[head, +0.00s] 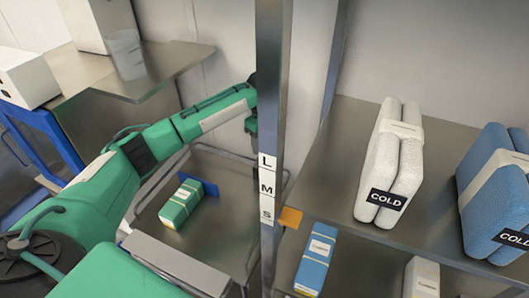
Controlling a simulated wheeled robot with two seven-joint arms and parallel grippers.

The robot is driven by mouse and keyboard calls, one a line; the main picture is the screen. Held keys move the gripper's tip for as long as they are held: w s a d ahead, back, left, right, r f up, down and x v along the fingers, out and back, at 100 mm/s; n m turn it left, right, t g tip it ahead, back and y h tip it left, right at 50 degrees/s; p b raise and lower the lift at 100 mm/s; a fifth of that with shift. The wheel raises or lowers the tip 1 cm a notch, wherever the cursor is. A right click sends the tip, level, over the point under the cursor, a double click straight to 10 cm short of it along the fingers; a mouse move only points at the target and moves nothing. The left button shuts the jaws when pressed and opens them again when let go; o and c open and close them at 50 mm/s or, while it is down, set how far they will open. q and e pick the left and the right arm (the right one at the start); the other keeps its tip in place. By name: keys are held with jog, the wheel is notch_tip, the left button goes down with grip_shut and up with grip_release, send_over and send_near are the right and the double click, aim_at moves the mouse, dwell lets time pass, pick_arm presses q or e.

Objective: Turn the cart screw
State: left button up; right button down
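No screw can be made out in the head view. A metal cart tray (228,222) with a raised rail stands below my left arm. My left arm comes in from the left and reaches over the tray to the upright post (271,90). The dark end of the arm, with my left gripper (251,124), is at the post's left side and partly hidden by it. Its fingers cannot be made out. My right gripper is not in view.
A green box (181,204) lies in the tray by a blue plate (209,187). The post bears labels L, M, S. Right, a shelf (335,190) holds white (392,160) and blue (492,195) COLD packs; a blue box (315,260) is below. A metal side table (160,72) stands upper left.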

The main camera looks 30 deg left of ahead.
pick_arm(q)
jog(key=f, duration=0.3)
jog(key=f+p, duration=0.1)
jog(key=shift+s+a+f, duration=0.2)
jog(key=shift+s+f, duration=0.05)
jog(key=shift+s, duration=0.05)
jog(key=shift+f, duration=0.4)
jog(key=shift+w+f, duration=0.1)
jog(key=shift+f, duration=0.35)
jog(key=shift+w, duration=0.1)
jog(key=shift+c, duration=0.2)
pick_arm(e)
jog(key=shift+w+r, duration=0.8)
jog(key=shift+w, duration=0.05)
pick_arm(q)
jog(key=shift+d, duration=0.1)
jog(key=c, duration=0.9)
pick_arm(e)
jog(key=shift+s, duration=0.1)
